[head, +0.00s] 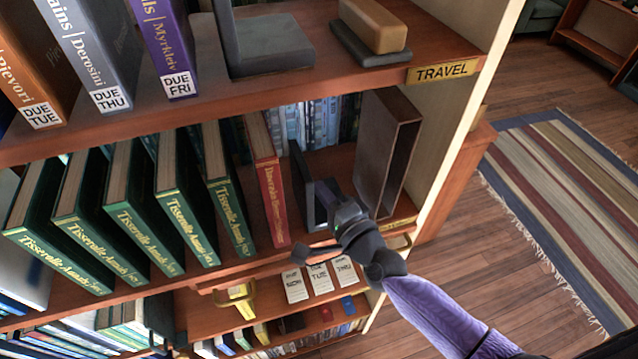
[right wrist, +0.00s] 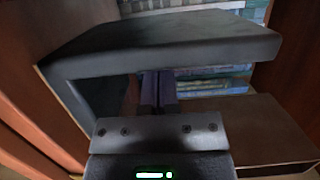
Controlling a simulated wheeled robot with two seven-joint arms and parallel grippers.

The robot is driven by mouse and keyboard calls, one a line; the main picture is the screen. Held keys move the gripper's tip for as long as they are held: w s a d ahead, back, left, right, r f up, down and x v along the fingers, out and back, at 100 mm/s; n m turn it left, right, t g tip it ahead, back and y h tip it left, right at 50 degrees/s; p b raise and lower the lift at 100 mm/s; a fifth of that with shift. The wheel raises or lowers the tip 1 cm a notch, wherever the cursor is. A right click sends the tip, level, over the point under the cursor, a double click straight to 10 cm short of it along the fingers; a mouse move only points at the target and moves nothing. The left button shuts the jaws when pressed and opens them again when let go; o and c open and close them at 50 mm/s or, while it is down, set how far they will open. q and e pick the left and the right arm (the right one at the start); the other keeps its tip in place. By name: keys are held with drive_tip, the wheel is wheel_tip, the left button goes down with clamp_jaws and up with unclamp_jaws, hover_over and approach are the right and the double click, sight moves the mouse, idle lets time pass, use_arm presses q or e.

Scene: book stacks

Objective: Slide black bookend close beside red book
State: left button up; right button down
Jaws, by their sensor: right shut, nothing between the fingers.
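The red book (head: 268,190) stands on the middle shelf, leaning slightly, to the right of the green books. The black bookend (head: 299,178) stands just to its right, with a narrow gap between them. My right gripper (head: 330,203) reaches in from the lower right, on the side of the bookend away from the red book. In the right wrist view, the shut, empty fingers (right wrist: 157,92) point into the angle of the bookend (right wrist: 165,45). Whether they touch it I cannot tell. My left gripper is not in view.
Several green books (head: 140,215) fill the shelf to the left. An open brown box (head: 376,145) stands to the right of my gripper. The upper shelf edge (head: 330,85) lies above. Bluish books (head: 310,125) show behind.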

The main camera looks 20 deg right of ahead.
sight(299, 193)
drive_tip(key=shift+x, duration=0.9)
drive_tip(key=a+p, duration=0.1)
drive_tip(key=a, duration=0.2)
drive_tip(key=shift+s, duration=0.1)
drive_tip(key=shift+a, duration=0.3)
drive_tip(key=shift+d, duration=0.1)
drive_tip(key=shift+s, duration=0.1)
